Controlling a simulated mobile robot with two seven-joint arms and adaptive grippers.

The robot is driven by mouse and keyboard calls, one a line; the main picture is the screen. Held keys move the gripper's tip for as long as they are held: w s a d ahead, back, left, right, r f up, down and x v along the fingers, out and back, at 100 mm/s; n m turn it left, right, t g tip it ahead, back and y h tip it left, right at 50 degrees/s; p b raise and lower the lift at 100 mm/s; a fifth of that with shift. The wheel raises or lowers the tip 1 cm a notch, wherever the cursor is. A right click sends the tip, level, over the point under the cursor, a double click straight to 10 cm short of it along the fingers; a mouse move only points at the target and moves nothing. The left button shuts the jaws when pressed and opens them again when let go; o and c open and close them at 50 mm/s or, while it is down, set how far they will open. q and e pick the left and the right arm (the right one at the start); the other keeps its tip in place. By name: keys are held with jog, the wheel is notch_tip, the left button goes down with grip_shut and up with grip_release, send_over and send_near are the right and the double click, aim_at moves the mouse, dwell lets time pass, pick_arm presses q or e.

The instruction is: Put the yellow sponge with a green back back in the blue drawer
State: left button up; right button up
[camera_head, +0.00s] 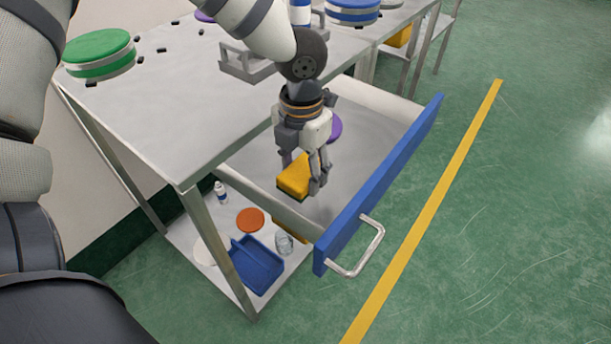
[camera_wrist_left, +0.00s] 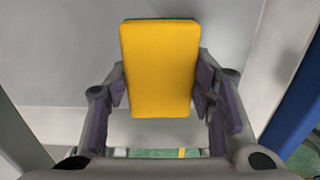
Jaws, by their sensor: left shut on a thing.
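The yellow sponge (camera_head: 294,179) is held between the fingers of my left gripper (camera_head: 306,174). In the left wrist view the sponge (camera_wrist_left: 160,68) shows its yellow face, with a thin green edge at the top, and a finger on each side of it. The blue drawer (camera_head: 383,180) is pulled out from the table. My gripper and the sponge are over the drawer's grey interior, inside its walls in the picture; I cannot tell whether the sponge touches the floor of it. My right gripper is not in view.
A purple round object (camera_head: 334,128) is in the drawer behind my gripper. The table top (camera_head: 160,110) holds a green round container (camera_head: 98,52) and small dark pieces. A lower shelf holds a blue dustpan-like tray (camera_head: 257,263), an orange disc (camera_head: 250,220) and a glass (camera_head: 284,243).

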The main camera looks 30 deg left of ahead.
aim_at(302, 171)
pick_arm(q)
notch_tip(302, 171, down, 2)
jog(key=shift+f, duration=0.15)
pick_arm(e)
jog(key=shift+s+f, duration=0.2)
pick_arm(q)
jog(key=shift+f, duration=0.15)
jog(key=o, duration=1.1)
notch_tip(302, 171, up, 12)
jog(key=shift+s+r+p, duration=0.1)
jog(key=shift+r+p, duration=0.1)
jog(key=shift+p, duration=0.55)
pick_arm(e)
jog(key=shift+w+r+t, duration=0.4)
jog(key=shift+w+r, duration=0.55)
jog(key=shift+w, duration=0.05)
